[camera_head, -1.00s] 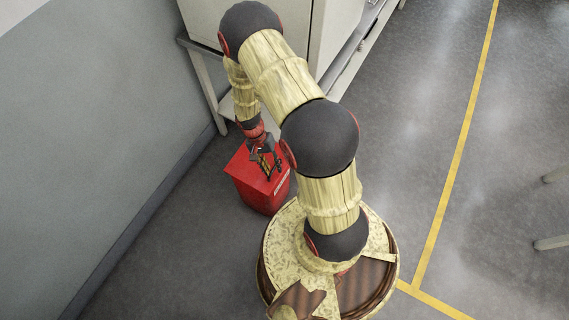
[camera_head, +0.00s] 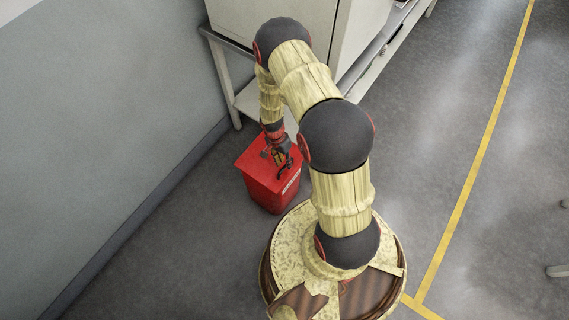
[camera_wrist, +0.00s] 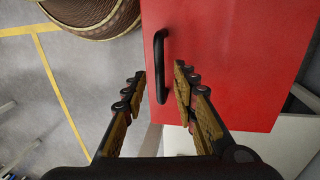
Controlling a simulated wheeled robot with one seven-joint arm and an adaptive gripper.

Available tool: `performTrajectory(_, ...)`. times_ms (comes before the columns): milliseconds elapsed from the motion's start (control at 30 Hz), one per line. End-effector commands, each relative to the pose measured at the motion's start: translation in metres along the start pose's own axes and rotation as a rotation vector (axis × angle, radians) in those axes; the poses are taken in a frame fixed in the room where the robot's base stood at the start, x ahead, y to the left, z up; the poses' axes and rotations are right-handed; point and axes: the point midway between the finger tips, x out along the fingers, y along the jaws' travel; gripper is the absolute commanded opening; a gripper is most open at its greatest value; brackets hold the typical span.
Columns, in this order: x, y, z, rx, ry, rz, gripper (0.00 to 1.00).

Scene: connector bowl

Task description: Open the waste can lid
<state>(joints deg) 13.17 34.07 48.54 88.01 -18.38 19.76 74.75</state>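The red waste can (camera_head: 272,188) stands on the floor between the wall and my base, and its lid (camera_head: 255,163) looks closed. In the wrist view the red lid (camera_wrist: 235,60) fills the right half, with a black bar handle (camera_wrist: 161,65) near its left edge. My gripper (camera_wrist: 160,82) is open, one finger on each side of the handle's lower end. The left finger is off the lid's edge and the right finger is over the lid. I cannot tell whether either finger touches the handle. In the head view my gripper (camera_head: 284,160) is just above the lid.
A metal table (camera_head: 225,50) with a large pale cabinet (camera_head: 320,25) stands behind the can. The grey wall (camera_head: 110,110) is to the left. Open floor (camera_head: 480,200) with a yellow line (camera_head: 475,160) lies to the right.

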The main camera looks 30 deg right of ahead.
Motion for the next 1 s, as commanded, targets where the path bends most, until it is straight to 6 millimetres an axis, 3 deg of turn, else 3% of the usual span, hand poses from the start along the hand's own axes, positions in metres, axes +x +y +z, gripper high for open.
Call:
performTrajectory(400, 0.0086, 0.0, -0.0001, 0.0, 0.0, 0.0, 0.28)
performTrajectory(900, 0.0086, 0.0, 0.0, 0.0, 0.0, 0.0, 0.0)
performTrajectory(1000, 0.0086, 0.0, 0.0, 0.0, 0.0, 0.0, 0.0)
